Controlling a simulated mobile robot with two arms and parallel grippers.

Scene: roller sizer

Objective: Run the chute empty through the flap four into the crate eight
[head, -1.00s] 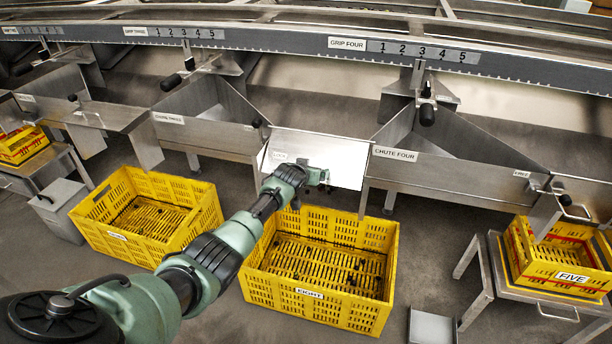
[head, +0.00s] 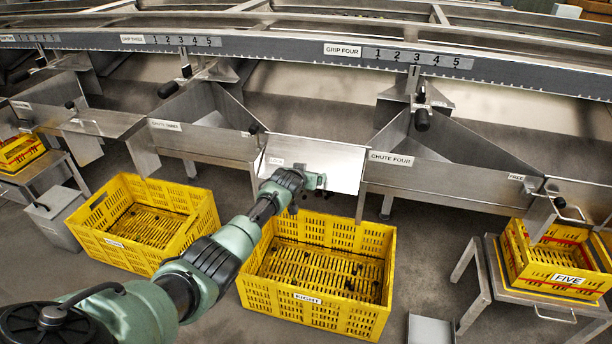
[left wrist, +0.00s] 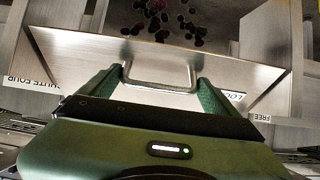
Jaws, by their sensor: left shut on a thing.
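My left gripper (head: 316,181) is at the bright metal flap (head: 340,160) beside the sign of chute four (head: 410,178). In the left wrist view my left gripper (left wrist: 160,78) is shut on the flap's U-shaped metal handle (left wrist: 158,84), a finger at each side. The flap plate (left wrist: 90,55) lies behind it. Dark red round pieces (left wrist: 165,20) show past its edge; I cannot tell what surface they lie on. The yellow crate eight (head: 308,312) stands on the floor below the flap, with several small dark pieces inside. My right gripper is out of view.
Another yellow crate (head: 205,215) stands left of crate eight. Crate five (head: 567,280) sits on a low metal stand (head: 485,285) at the right. Chute three (head: 200,138) lies left of the flap. A grey bin (head: 432,330) is on the floor right of crate eight.

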